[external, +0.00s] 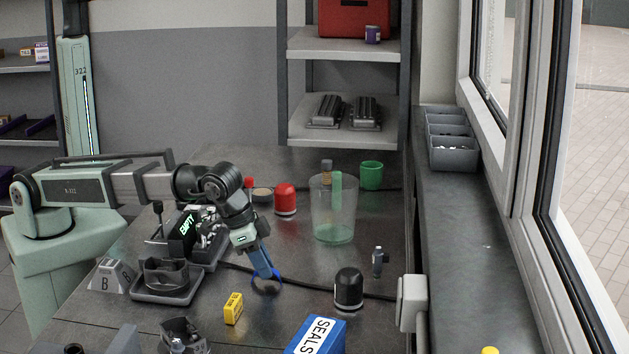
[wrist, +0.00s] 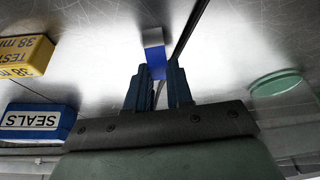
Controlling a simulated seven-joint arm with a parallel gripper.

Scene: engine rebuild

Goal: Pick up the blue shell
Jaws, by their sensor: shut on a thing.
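The blue shell (external: 267,288) is a small curved blue piece at my fingertips in the external view, low over or touching the bench. In the wrist view the blue shell (wrist: 152,60) shows a blue part and a silvery part just beyond the tips. My gripper (external: 264,275) points down and is shut on the shell. In the wrist view my gripper (wrist: 156,75) has its fingers a little apart with the shell at their tips. The contact itself is partly hidden by the fingers.
A yellow block (external: 233,308) and a blue SEALS box (external: 316,336) lie in front. A black-domed part (external: 348,288) stands right, with a clear beaker (external: 334,215) behind. A tray (external: 166,290) with a dark part is left. A cable crosses the bench.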

